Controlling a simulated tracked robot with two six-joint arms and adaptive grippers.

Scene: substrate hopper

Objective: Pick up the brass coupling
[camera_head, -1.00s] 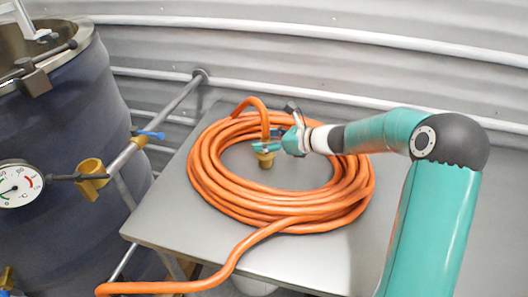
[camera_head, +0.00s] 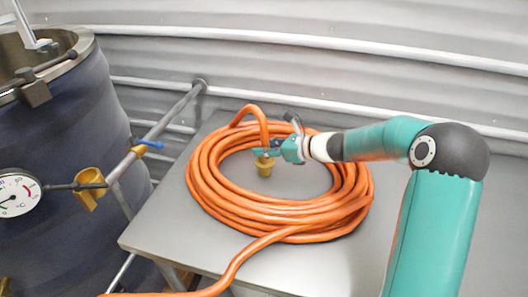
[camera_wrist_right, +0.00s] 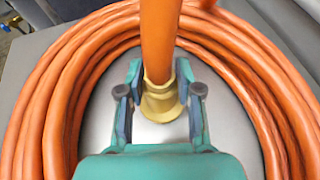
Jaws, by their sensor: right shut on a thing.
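The brass coupling (camera_head: 264,168) is a short yellow fitting on the end of the orange hose, in the middle of the hose coil. In the right wrist view the coupling (camera_wrist_right: 161,103) sits between the two fingers, with the hose end rising from it. My right gripper (camera_head: 268,154) is shut on it from the right side, with the coupling's lower part showing below the fingers. The right gripper (camera_wrist_right: 160,97) also shows in the wrist view. The coupling hangs upright; whether it clears the table is hard to tell. My left gripper is not in view.
The orange hose coil (camera_head: 215,193) lies on a grey metal table (camera_head: 160,222) around the gripper, and its tail runs off the front edge. A dark blue tank (camera_head: 60,135) with a dial gauge (camera_head: 15,194), a pipe and a yellow bracket (camera_head: 90,187) stands at the left.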

